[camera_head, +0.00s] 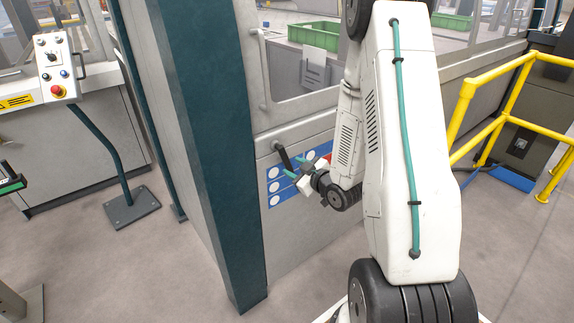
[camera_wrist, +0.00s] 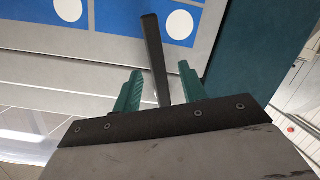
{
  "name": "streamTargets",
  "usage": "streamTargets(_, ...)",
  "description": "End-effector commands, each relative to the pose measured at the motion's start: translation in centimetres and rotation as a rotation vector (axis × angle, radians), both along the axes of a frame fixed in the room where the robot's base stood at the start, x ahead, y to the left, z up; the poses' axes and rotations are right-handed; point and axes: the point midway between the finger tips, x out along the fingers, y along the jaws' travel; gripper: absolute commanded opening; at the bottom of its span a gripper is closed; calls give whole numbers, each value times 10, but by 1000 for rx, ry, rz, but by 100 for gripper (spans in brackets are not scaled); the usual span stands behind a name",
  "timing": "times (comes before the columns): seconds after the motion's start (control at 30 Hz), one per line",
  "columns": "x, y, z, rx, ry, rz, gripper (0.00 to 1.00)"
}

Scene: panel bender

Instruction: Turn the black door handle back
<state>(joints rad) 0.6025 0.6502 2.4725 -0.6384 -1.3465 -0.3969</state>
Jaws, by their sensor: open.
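The black door handle (camera_head: 282,155) is a bar on the grey machine door, slanting down to the right in the head view. In the wrist view the handle (camera_wrist: 153,48) runs between the two green fingers and past their tips. My gripper (camera_head: 295,167) is at the handle's lower end; it also shows in the wrist view (camera_wrist: 160,68). Its fingers are apart, one on each side of the handle, with gaps visible on both sides. Whether a finger touches it at depth I cannot tell.
A blue sign with white circles (camera_head: 275,187) is on the door by the handle. A dark green post (camera_head: 205,130) stands left of it. A control panel (camera_head: 54,68) is at far left, a yellow railing (camera_head: 500,118) at right. Floor before the door is clear.

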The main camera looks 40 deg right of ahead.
Motion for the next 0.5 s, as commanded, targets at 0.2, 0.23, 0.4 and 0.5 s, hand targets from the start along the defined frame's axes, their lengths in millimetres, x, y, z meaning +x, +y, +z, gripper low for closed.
streamTargets(0.2,-22,-7,-18,56,-161,-3,42)
streamTargets(0.23,-24,-7,-18,59,-174,-5,42)
streamTargets(0.4,-19,-7,-18,66,-209,-4,42)
streamTargets(0.5,-4,-6,-17,64,-211,-1,42)
